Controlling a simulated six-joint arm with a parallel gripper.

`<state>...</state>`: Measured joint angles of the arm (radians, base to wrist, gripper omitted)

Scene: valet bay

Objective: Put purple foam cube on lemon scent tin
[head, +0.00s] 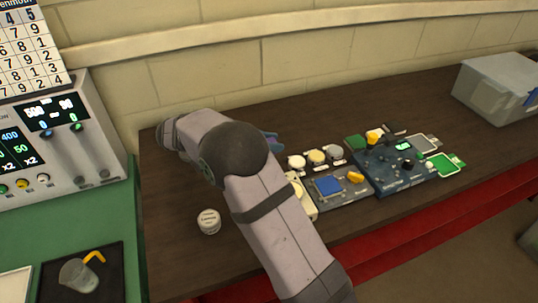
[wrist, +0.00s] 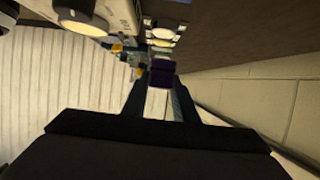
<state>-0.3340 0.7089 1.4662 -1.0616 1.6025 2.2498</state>
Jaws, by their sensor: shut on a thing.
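My gripper (wrist: 160,88) is shut on the purple foam cube (wrist: 161,74), which sits between the fingertips in the wrist view. In the head view my arm hides most of the gripper, and the cube cannot be made out there. Three small round tins stand in a row right of my arm: a white one (head: 297,162), a yellowish one (head: 317,157) and a grey one (head: 334,152). Another white-lidded tin (head: 208,221) stands alone at the left, with small lettering. I cannot read which is the lemon scent tin.
A dark tray (head: 395,172) with small parts and a grey board with a blue square (head: 328,186) lie right of the arm. A cream device (head: 300,196) is partly behind it. A grey bin (head: 498,88) stands far right. The wall runs behind the brown table (head: 400,100).

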